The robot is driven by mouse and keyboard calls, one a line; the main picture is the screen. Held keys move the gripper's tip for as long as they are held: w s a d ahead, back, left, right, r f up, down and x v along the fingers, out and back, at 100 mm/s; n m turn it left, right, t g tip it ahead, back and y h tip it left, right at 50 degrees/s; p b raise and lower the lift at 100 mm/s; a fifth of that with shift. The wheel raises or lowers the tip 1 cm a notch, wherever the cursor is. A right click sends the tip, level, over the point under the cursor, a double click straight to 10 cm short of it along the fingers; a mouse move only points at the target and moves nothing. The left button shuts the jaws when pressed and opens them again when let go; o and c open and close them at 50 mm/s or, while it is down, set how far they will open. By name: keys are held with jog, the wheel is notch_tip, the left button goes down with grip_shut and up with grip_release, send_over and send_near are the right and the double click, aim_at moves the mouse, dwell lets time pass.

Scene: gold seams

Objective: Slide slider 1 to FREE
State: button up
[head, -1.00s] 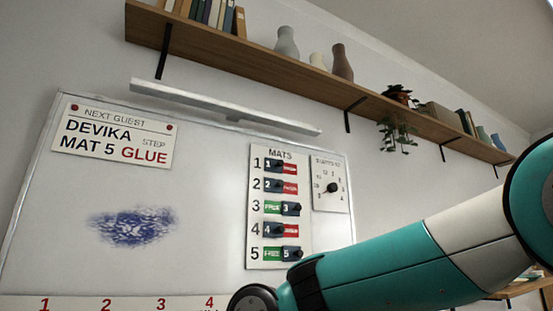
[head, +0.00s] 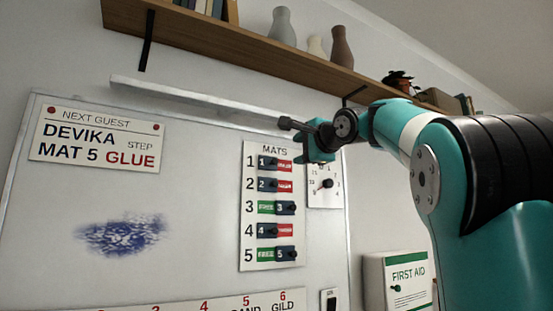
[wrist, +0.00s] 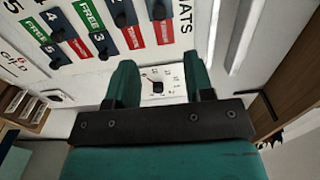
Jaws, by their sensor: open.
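The MATS panel (head: 270,263) hangs on the whiteboard with several numbered sliders. Slider 1 (head: 268,162) is in the top row, at the left end of its slot, with a red label showing to its right. In the wrist view slider 1 (wrist: 159,10) is at the top edge, partly cut off. My gripper (head: 312,148) is in front of the wall just right of the panel's top, apart from slider 1. Its two teal fingers (wrist: 160,80) are open with nothing held; a small dial plate shows between them.
The dial plate (head: 325,185) is right of the panel. A metal ledge (head: 200,100) runs above the board, and a wooden shelf (head: 250,45) with vases is higher. A first aid box (head: 405,283) is at lower right. The guest sign (head: 95,138) is at left.

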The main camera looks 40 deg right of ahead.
aim_at(276, 161)
jog(key=p+x, duration=0.4)
jog(key=x, duration=0.8)
jog(key=shift+a+r, duration=0.1)
jog(key=shift+w, duration=0.5)
grip_shut()
jog(key=shift+p, duration=0.3)
